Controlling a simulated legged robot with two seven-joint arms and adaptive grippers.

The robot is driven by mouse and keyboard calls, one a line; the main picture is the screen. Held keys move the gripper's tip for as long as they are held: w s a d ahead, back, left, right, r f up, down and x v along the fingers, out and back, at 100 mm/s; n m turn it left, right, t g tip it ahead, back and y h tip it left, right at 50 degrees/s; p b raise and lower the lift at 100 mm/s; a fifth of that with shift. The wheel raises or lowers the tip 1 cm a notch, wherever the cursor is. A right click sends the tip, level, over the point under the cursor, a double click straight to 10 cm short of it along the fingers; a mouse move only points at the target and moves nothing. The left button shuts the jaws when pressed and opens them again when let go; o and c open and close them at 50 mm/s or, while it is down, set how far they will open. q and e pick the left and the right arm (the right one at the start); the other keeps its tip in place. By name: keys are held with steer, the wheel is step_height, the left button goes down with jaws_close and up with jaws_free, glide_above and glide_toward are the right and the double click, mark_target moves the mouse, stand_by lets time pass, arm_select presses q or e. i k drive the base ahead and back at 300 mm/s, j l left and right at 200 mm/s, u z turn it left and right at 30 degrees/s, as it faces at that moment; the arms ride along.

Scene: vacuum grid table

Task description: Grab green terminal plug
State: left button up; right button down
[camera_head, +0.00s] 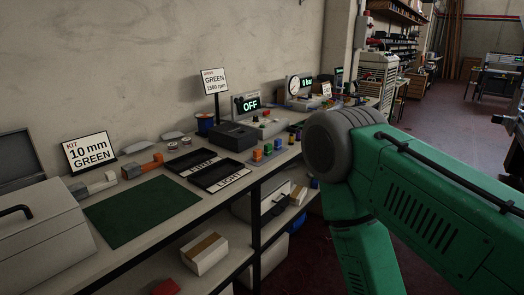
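Several small coloured plugs stand in a short row at the front edge of the workbench, right of the black trays. More small coloured pieces (294,136) stand further right along the edge. Neither of my grippers shows in the head view.
A grey bench (150,232) runs along the wall. On it are a green mat (142,210), black trays (196,161), a black box (233,136), a grey case (40,240) and signs reading "10 mm GREEN" (89,152) and "GREEN 1500 rpm" (214,80). The floor at right is open.

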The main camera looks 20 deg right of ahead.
mark_target(267, 146)
steer(key=l+u, duration=0.15)
steer(key=u, duration=0.4)
steer(key=i+l+u, duration=0.15)
steer(key=l+u, duration=0.25)
steer(key=l, duration=0.6)
steer(key=l+u, duration=0.4)
steer(key=l, duration=0.6)
